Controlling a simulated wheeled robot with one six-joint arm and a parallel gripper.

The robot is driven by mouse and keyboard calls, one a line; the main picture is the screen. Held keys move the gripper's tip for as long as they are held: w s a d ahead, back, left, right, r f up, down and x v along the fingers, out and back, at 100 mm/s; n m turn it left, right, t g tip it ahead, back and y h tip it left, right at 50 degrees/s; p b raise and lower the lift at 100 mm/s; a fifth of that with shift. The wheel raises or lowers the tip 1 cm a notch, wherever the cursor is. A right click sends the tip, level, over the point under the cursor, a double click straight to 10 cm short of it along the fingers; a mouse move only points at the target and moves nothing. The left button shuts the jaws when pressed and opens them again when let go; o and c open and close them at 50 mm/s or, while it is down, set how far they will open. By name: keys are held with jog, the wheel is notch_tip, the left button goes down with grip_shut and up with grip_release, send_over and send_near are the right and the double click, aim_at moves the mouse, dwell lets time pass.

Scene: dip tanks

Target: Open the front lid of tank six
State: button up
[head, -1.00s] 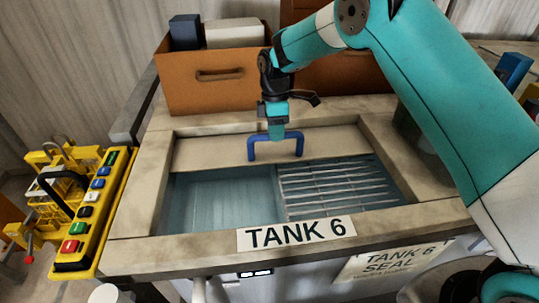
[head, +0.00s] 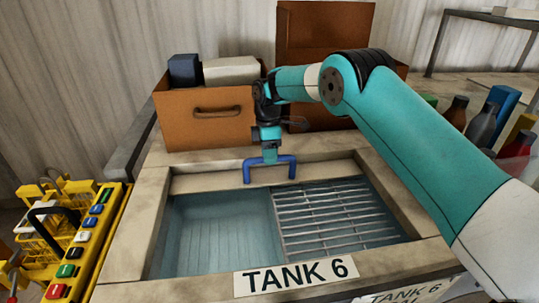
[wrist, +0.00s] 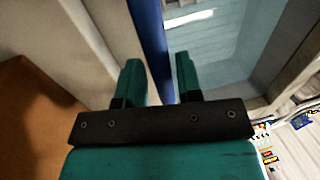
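Tank six (head: 148,215) carries a "TANK 6" label (head: 297,276) on its front rim. Its opening shows a plain bluish half on the left and a slatted rack (head: 340,215) on the right. A narrow strip of the beige lid (head: 215,183) shows along the opening's back edge. A blue U-shaped handle (head: 247,173) stands on this lid. My gripper (head: 270,160) is at the middle of the handle. The contact faces are partly hidden.
A brown crate (head: 205,130) with a dark and a pale box stands behind the tank, with another brown crate (head: 325,30) beside it. A yellow button panel (head: 88,240) is at the left. Several bottles (head: 481,127) stand at the right.

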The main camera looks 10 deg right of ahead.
jog(key=shift+o, duration=0.8)
jog(key=shift+r, duration=0.2)
notch_tip(320, 180, up, 12)
jog(key=w+p, duration=0.2)
jog(key=p, duration=0.7)
jog(key=shift+w+f, duration=0.15)
jog(key=shift+f, duration=0.1)
jog(key=shift+d+f, duration=0.1)
